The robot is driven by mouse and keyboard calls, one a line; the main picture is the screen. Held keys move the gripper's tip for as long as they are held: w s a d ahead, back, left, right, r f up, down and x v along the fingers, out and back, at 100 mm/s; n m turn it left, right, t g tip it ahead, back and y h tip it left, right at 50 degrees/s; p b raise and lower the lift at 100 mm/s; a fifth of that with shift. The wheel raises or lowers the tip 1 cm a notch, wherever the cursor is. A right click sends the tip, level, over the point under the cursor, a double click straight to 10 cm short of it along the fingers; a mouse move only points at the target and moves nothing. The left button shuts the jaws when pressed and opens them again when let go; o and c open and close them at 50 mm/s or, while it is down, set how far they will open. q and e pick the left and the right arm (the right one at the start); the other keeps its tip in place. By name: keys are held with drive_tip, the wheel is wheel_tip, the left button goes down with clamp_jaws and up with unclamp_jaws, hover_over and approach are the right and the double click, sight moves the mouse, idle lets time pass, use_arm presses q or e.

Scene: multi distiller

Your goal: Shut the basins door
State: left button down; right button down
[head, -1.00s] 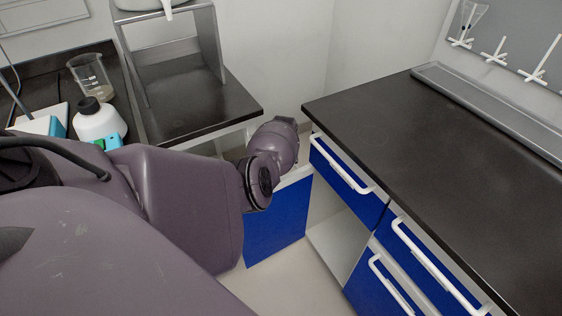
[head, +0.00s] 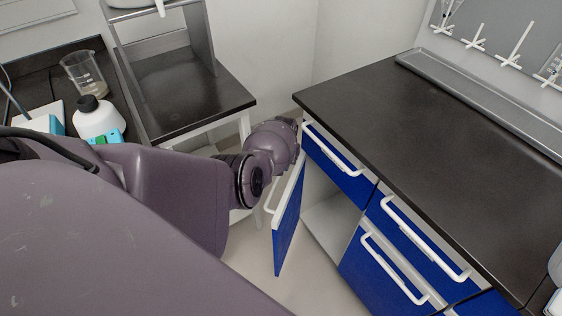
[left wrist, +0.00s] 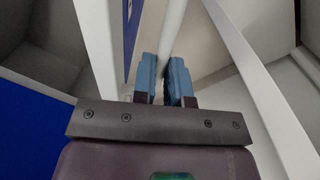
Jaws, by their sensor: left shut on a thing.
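The basins door (head: 288,228) is a blue panel with a white edge on the lower cabinet, in the middle of the head view. It stands partly open, seen steeply from the side, with the white cabinet interior (head: 332,222) showing to its right. Its white handle (head: 270,200) is on the left side of the panel. My left gripper (left wrist: 167,65) has its blue fingers shut on the white handle bar (left wrist: 173,28) in the left wrist view. In the head view my own wrist hides those fingers. My right gripper is not in view.
Blue drawers with white handles (head: 330,150) lie under the black countertop (head: 430,150) at right.

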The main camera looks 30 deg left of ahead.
use_arm(q)
drive_tip(key=shift+s+d, duration=0.1)
drive_tip(key=shift+d, duration=0.05)
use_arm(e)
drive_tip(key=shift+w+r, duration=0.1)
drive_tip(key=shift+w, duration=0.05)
use_arm(q)
drive_tip(key=c, duration=1.1)
unclamp_jaws()
drive_tip(key=shift+c, duration=0.2)
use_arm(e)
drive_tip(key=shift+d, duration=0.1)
use_arm(q)
drive_tip(key=shift+r, duration=0.2)
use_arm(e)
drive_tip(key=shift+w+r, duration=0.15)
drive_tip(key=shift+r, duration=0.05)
